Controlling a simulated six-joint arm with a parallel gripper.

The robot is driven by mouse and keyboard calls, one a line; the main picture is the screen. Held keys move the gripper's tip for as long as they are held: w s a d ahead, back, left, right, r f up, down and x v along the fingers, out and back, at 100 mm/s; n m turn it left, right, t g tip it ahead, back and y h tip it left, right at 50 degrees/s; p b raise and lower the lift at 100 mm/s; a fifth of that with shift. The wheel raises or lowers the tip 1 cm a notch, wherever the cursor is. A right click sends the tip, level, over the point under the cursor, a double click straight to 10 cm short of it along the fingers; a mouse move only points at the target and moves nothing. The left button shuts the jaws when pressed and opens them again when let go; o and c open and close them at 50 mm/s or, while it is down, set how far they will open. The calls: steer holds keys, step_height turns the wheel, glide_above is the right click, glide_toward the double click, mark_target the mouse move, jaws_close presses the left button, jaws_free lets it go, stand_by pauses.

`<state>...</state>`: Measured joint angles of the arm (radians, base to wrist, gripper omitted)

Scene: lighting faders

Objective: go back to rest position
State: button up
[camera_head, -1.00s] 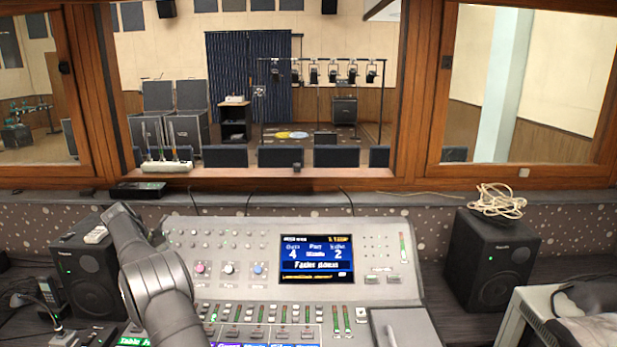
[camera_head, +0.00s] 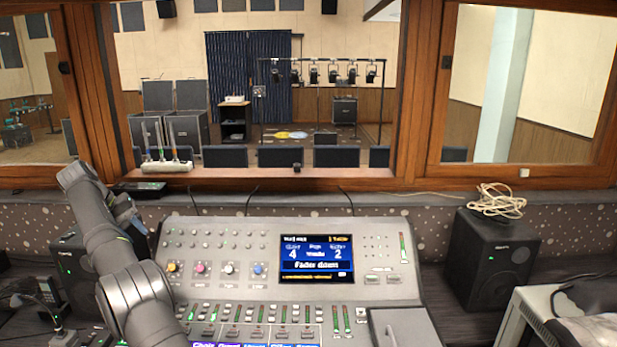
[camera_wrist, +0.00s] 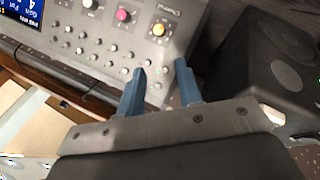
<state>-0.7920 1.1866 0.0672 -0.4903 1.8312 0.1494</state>
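The grey lighting console (camera_head: 215,262) stands on the desk below the window. Its screen (camera_head: 317,258) reads "Fader down". The faders (camera_head: 257,332) line its lower front part, and the lowest are cut off by the picture edge. My gripper (camera_wrist: 160,66) shows in the wrist view with two blue fingers apart and nothing between them. It hangs near the console's knob end, with the yellow knob (camera_wrist: 158,29) and pink knob (camera_wrist: 122,15) beyond the fingertips. In the head view my arm rises left of the console; the fingers cannot be made out there.
A black speaker (camera_head: 492,258) stands right of the console with a coiled cable (camera_head: 497,200) on top. Another speaker (camera_head: 72,268) stands at the left, partly behind my arm; a speaker (camera_wrist: 255,60) is close right of the fingers in the wrist view. A wooden window frame (camera_head: 300,183) runs behind.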

mark_target(172, 266)
steer(key=x, duration=1.7)
steer(key=shift+w+d, duration=0.15)
steer(key=shift+d, duration=0.05)
steer(key=m+y, duration=0.2)
steer(key=m, duration=0.2)
steer(key=shift+d+r+g, duration=0.1)
steer(key=shift+g, duration=0.3)
steer(key=m+y, duration=0.1)
steer(key=m, duration=0.2)
steer(key=shift+d, duration=0.1)
steer(key=shift+d+m+y, duration=0.1)
steer(key=shift+m+y, duration=0.6)
steer(key=shift+m, duration=0.3)
steer(key=m+y, duration=0.2)
steer(key=m, duration=0.2)
